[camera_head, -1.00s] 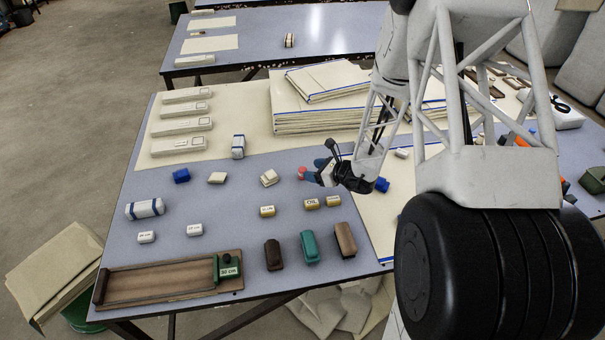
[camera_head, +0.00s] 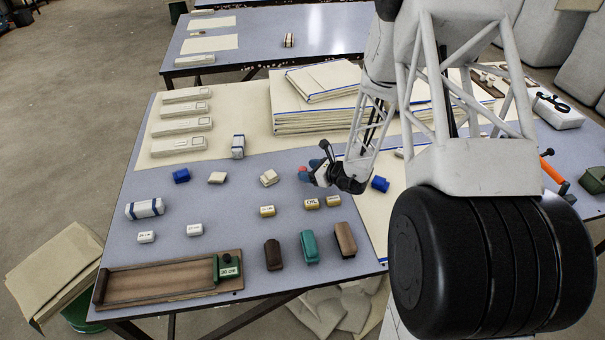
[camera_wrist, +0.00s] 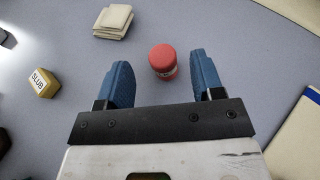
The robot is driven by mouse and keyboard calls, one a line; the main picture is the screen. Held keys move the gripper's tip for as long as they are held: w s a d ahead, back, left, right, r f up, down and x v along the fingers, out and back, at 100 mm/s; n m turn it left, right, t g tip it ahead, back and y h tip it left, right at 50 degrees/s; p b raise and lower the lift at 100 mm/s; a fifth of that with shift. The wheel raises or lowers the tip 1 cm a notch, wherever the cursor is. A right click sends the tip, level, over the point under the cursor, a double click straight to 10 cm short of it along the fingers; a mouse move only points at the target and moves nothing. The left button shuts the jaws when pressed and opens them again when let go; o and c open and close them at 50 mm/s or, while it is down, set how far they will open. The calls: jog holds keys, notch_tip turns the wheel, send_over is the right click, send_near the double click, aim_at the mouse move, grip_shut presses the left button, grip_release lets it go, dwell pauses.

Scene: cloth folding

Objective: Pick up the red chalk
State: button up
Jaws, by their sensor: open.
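The red chalk (camera_wrist: 163,59) is a short, red, upright cylinder with a pale band low on its side. In the wrist view it stands on the grey-blue table, just beyond the gap between my fingertips. My gripper (camera_wrist: 160,80) is open with its blue fingers apart and nothing held. In the head view my gripper (camera_head: 312,172) is low over the middle of the table. The red chalk (camera_head: 303,170) shows there only in part, at the fingers' left side.
Small labelled blocks (camera_head: 311,204) stand in front. A cloth stack (camera_head: 315,112) is behind.

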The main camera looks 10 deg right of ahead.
aim_at(303, 169)
jog(key=shift+w+a, duration=0.1)
jog(key=shift+x, duration=2.45)
jog(key=shift+f, duration=0.15)
jog(key=shift+c, duration=0.3)
jog(key=c, duration=0.9)
jog(key=shift+c, duration=0.2)
jog(key=shift+r, duration=1.85)
jog(key=s, duration=0.5)
jog(key=s+r, duration=0.1)
jog(key=s, duration=1)
jog(key=shift+d+r, duration=0.15)
jog(key=shift+d, duration=0.25)
